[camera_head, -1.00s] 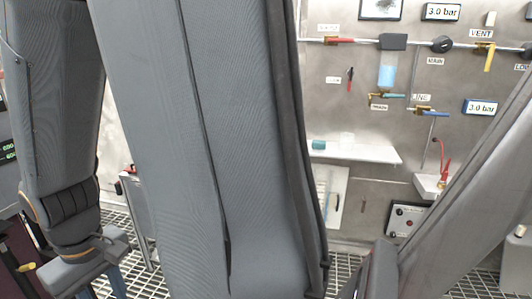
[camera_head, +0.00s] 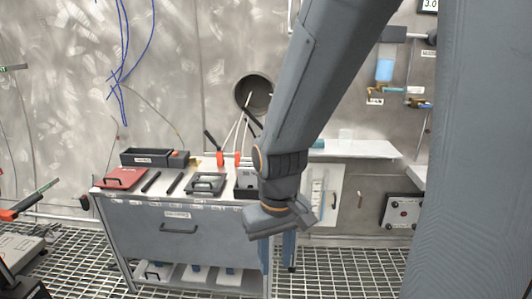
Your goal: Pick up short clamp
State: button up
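No object can be picked out surely as the short clamp at this size. A grey workbench (camera_head: 182,232) stands left of centre. On its top lie two short black bars (camera_head: 151,181), and two orange-red pieces (camera_head: 237,160) with thin rods rising from them stand at the back. The end of my arm, with my gripper (camera_head: 282,218), hangs in front of the bench's right end. My arm hides part of the bench's right side.
The bench top also holds a red folder-like panel (camera_head: 124,178), a black tray (camera_head: 155,158) and a dark frame (camera_head: 206,183). White items sit on its lower shelf (camera_head: 220,281). A white wall shelf (camera_head: 365,149) is to the right. Grating floor (camera_head: 355,270) is open in front.

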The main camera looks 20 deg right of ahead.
aim_at(219, 155)
jog(key=z, duration=0.1)
jog(key=k, duration=0.6)
jog(key=z, duration=0.6)
jog(key=i, duration=1.45)
jog(key=u, duration=0.5)
jog(key=i, duration=0.8)
jog(key=u, duration=0.05)
